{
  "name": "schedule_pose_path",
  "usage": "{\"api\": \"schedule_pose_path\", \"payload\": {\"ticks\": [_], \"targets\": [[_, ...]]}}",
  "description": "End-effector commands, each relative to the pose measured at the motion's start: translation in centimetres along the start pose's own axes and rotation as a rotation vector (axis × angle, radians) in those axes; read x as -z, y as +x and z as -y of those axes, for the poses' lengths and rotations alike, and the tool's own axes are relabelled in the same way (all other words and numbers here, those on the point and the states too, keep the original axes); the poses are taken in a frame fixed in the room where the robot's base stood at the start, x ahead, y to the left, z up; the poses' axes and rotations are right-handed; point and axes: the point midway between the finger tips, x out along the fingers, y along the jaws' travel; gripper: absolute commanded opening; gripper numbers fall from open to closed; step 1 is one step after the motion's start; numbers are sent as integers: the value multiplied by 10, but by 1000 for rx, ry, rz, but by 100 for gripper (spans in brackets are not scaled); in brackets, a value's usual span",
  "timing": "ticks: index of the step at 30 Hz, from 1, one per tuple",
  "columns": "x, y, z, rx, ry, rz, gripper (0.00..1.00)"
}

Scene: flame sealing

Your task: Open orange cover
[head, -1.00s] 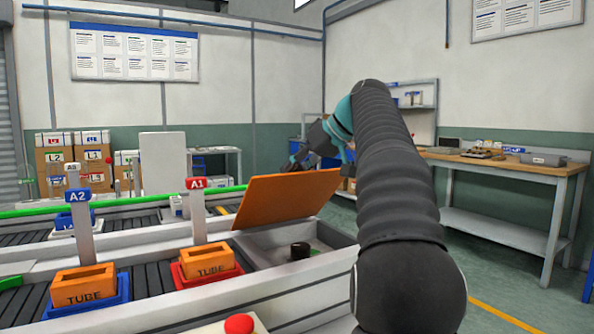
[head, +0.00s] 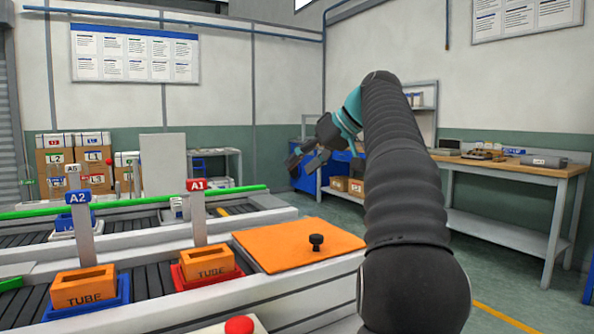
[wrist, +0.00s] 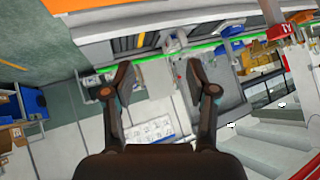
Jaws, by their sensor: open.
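The orange cover (head: 285,246) lies flat over the box at the end of the near conveyor line. Its round black knob (head: 316,241) stands upright on top. The inside of the box is hidden under the cover. My gripper (head: 305,158) is open and empty, raised in the air above and behind the cover, clear of it. In the wrist view my gripper (wrist: 158,76) has its two fingers spread with nothing between them. An orange strip (wrist: 80,4) along the top left edge there appears to be part of the cover.
Orange tube boxes (head: 210,264) sit in red and blue trays left of the cover, beside the upright A1 sign (head: 197,185). A red button (head: 239,325) is in front. A workbench (head: 520,168) stands at the right. The air around my gripper looks free.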

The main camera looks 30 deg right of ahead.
Motion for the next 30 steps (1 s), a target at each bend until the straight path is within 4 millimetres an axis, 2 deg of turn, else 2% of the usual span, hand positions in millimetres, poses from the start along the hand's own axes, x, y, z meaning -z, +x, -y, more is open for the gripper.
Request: {"api": "schedule_pose_path", "payload": {"ticks": [4, 12, 30], "targets": [[0, -24, -2, -3, 0, -2, 58], [0, -45, -1, -1, 0, 0, 58], [0, -48, 0, 0, 1, 1, 58]]}}
